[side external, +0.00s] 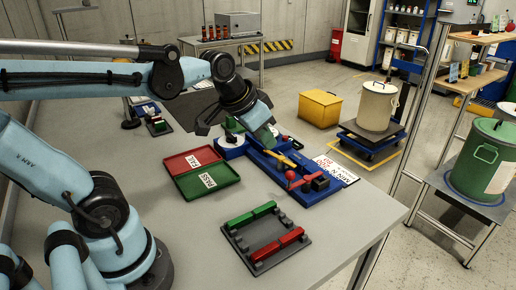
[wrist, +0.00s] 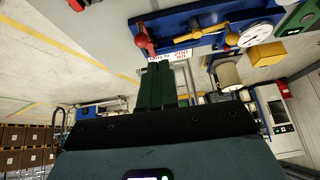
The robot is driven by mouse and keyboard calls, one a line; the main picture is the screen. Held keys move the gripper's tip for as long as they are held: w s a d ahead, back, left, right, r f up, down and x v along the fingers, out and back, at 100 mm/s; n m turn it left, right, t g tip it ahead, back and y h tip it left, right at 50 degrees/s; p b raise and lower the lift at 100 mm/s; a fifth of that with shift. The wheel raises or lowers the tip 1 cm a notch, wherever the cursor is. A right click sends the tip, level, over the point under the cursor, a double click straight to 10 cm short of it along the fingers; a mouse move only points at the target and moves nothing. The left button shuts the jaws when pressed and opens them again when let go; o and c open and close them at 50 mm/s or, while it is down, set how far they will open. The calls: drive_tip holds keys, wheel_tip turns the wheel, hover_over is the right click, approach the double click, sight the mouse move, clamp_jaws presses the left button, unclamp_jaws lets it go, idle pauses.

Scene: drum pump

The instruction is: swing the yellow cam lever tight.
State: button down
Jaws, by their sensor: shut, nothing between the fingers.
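The yellow cam lever (wrist: 197,34) lies along the blue pump fixture (wrist: 185,22) in the wrist view, with an orange ball at its right end. In the side view the lever (side external: 284,160) lies flat along the fixture (side external: 262,158). My gripper (side external: 268,143) is over the fixture, close to the lever's far end. Its dark green fingers (wrist: 158,68) are shut together with nothing between them. They appear apart from the lever in the wrist view. Part of the fixture is hidden behind my gripper in the side view.
A red-knobbed lever (wrist: 142,40) and a round gauge (wrist: 256,34) sit on the fixture. A white sign (side external: 334,168) lies beside it. Red and green trays (side external: 201,172) and a dark rack (side external: 268,238) are nearby.

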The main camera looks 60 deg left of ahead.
drive_tip(key=w+a+r+m+g+h, duration=0.1)
drive_tip(key=w+a+r+g, duration=0.1)
drive_tip(key=w+a, duration=1)
drive_tip(key=shift+w+a+r+m, duration=0.2)
drive_tip(key=shift+a+r+m, duration=0.2)
drive_tip(key=shift+a, duration=0.25)
drive_tip(key=shift+f, duration=0.1)
wheel_tip(320, 180, down, 10)
drive_tip(key=shift+s, duration=0.25)
drive_tip(key=shift+s, duration=0.1)
idle(0.3)
